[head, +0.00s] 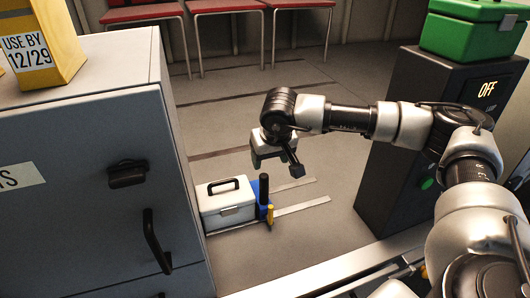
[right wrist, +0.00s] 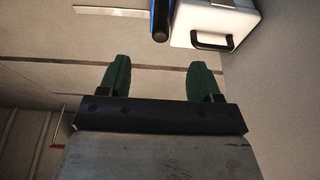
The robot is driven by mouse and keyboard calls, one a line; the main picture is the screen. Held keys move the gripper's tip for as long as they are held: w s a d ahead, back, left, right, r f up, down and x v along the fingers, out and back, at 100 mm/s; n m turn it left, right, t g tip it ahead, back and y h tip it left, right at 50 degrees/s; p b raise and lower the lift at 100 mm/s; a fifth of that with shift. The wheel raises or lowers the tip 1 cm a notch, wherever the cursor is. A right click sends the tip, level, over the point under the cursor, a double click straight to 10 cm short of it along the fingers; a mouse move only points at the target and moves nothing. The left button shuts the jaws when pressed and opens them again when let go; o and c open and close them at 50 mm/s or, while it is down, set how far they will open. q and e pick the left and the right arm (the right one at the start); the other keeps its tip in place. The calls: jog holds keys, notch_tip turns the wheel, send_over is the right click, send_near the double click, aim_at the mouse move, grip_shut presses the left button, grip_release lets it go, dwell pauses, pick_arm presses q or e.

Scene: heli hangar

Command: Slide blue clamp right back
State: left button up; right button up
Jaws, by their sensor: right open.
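The blue clamp (head: 262,196) stands on the floor in the head view, touching or nearly touching the right side of a white case (head: 226,207). It has a black upright handle and a yellow part in front, and metal rails (head: 302,205) run from it to the right. My right gripper (head: 274,165) hangs above and slightly right of the clamp, open and empty. In the right wrist view, its two green fingers are spread apart with nothing between them. The clamp (right wrist: 162,16) and the white case (right wrist: 213,22) show at that view's top edge. My left gripper is not in view.
A grey cabinet (head: 85,200) with black handles stands close on the left, a yellow box on top. A dark cabinet (head: 390,170) with a green button and a green case (head: 470,30) stands on the right. Red chairs (head: 225,6) are at the back. Floor right of the rails is clear.

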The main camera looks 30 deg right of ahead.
aim_at(265, 178)
jog(key=b+x, duration=0.2)
jog(key=x, duration=0.3)
jog(key=shift+w+f, duration=0.1)
jog(key=shift+w, duration=0.15)
jog(key=shift+b+x, duration=0.8)
jog(key=shift+x, duration=0.15)
jog(key=b+x, duration=0.3)
jog(key=shift+f, duration=0.45)
jog(key=shift+w+f+b, duration=0.15)
jog(key=shift+f+b, duration=0.2)
jog(key=shift+b, duration=0.05)
jog(key=shift+w+f+b, duration=0.15)
jog(key=shift+f+b, duration=0.3)
jog(key=shift+f, duration=0.1)
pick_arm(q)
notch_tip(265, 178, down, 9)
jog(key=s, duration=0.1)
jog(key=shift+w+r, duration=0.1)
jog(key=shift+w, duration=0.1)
pick_arm(e)
jog(key=c, duration=1.1)
